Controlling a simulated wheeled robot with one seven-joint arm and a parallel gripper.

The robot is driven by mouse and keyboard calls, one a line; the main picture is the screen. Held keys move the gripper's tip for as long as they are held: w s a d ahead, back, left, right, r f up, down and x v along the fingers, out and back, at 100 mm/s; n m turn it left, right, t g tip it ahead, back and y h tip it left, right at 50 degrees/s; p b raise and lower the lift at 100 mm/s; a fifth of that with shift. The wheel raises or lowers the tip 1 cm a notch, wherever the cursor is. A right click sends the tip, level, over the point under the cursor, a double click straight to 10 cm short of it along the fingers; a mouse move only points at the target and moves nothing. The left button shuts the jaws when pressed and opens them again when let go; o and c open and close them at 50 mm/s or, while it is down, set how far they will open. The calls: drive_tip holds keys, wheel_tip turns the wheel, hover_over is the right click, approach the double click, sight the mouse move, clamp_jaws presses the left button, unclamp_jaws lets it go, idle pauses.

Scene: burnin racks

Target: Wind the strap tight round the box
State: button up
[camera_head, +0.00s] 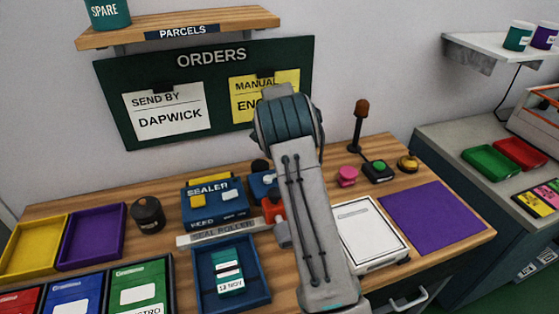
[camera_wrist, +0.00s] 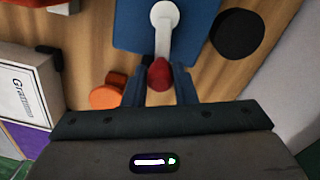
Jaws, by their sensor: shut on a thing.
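My gripper (camera_wrist: 160,88) is shut on a red knob (camera_wrist: 159,73) in the wrist view. The knob is at the end of a white crank arm (camera_wrist: 163,38) over a blue plate (camera_wrist: 128,30). In the head view my arm hides the gripper and knob; part of a blue unit (camera_head: 262,184) shows beside the arm. A white flat box (camera_head: 370,236) lies on the bench right of my arm. A white box with printed lettering also shows at the left of the wrist view (camera_wrist: 20,88). I cannot make out a strap round it.
The sealer (camera_head: 212,203), a blue tray (camera_head: 264,292) with a teal packet and a black pot (camera_head: 148,214) stand left of my arm. A purple mat (camera_head: 432,215), pink button (camera_head: 347,176) and upright lever (camera_head: 359,127) are to the right. The mat is bare.

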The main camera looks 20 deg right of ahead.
drive_tip(key=shift+s+r+m, duration=0.1)
drive_tip(key=shift+m, duration=0.2)
drive_tip(key=o, duration=1)
drive_tip(key=r, duration=1.3)
drive_tip(key=shift+w+a+r+b, duration=0.1)
drive_tip(key=shift+w+r+b, duration=0.2)
drive_tip(key=shift+r, duration=0.1)
